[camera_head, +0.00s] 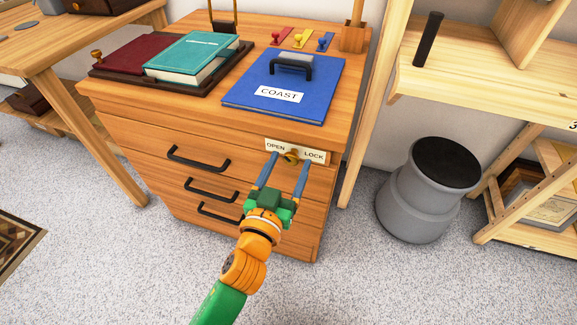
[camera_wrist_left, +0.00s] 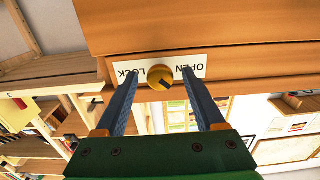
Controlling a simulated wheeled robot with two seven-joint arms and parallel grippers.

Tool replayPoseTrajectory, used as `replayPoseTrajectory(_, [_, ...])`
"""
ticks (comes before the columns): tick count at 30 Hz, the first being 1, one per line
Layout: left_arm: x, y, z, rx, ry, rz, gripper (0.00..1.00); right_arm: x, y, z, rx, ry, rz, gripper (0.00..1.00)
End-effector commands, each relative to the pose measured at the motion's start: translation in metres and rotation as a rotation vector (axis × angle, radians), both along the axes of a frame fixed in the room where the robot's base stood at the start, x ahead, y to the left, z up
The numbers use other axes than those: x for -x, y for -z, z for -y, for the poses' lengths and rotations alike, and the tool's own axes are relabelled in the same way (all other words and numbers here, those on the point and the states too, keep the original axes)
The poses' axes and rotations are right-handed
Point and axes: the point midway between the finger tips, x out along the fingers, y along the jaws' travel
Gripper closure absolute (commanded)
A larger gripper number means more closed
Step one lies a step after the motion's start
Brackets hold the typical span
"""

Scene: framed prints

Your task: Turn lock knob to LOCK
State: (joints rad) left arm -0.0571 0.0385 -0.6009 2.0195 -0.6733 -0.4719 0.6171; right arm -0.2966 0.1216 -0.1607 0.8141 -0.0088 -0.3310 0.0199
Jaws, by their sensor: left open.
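The brass lock knob (camera_head: 291,155) sits on a white plate (camera_head: 274,145) on the cabinet's front, between the words OPEN and LOCK. In the left wrist view the round knob (camera_wrist_left: 160,77) has a dark slot across its face, tilted, and lies between my finger tips. The label plate (camera_wrist_left: 187,69) appears upside down there. My left gripper (camera_head: 288,170) is open, with one blue-grey finger on each side of the knob. In the wrist view the gripper (camera_wrist_left: 162,85) fingers stand apart from the knob. I cannot tell exactly how deep the tips reach. My right gripper is not in view.
The wooden cabinet (camera_head: 150,135) has several drawers with black handles. On top lie a blue COAST binder (camera_head: 300,90), a tray with a teal book (camera_head: 190,57) and a red book (camera_head: 130,52), and small coloured keys. A grey stool (camera_head: 420,200) stands right; carpet is free in front.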

Motion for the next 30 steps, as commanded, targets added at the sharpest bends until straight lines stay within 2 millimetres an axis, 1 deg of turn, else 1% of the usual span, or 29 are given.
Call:
replayPoseTrajectory(3, [-0.0043, 0.0001, 0.0014, 0.0, 0.0, 0.0, 0.29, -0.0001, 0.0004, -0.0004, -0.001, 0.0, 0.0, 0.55])
replayPoseTrajectory(8, [-0.0044, 0.0003, 0.0014, 0.0, 0.0, -0.001, 0.29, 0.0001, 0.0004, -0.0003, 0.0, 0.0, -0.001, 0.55])
replayPoseTrajectory(9, [-0.0043, 0.0003, 0.0014, 0.0, 0.0, -0.001, 0.34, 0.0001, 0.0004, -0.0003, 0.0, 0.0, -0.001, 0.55])
replayPoseTrajectory(11, [-0.0043, 0.0003, 0.0014, 0.0, 0.0, -0.001, 0.51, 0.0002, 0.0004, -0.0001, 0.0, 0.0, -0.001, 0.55])
replayPoseTrajectory(12, [-0.0043, 0.0003, 0.0014, 0.0, 0.0, -0.001, 0.61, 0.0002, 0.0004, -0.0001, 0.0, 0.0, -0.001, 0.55])
replayPoseTrajectory(14, [-0.0042, 0.0004, 0.0014, 0.0, 0.0, -0.001, 0.78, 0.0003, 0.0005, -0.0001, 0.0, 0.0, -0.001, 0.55])
replayPoseTrajectory(15, [-0.0042, 0.0004, 0.0014, 0.0, 0.0, -0.001, 0.88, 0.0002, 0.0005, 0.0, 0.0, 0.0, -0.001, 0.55])
replayPoseTrajectory(16, [-0.0042, 0.0004, 0.0014, 0.0, 0.0, -0.001, 0.96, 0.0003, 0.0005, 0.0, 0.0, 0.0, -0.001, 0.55])
replayPoseTrajectory(17, [-0.0042, 0.0004, 0.0015, 0.0, 0.0, -0.001, 1.0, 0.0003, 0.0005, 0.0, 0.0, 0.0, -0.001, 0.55])
replayPoseTrajectory(25, [-0.0041, 0.0, 0.0013, -0.021, 0.0, 0.006, 1.0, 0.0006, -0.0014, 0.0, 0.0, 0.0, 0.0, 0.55])
replayPoseTrajectory(30, [-0.0042, -0.0011, 0.0012, -0.093, -0.001, 0.028, 1.0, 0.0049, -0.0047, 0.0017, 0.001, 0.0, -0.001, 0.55])
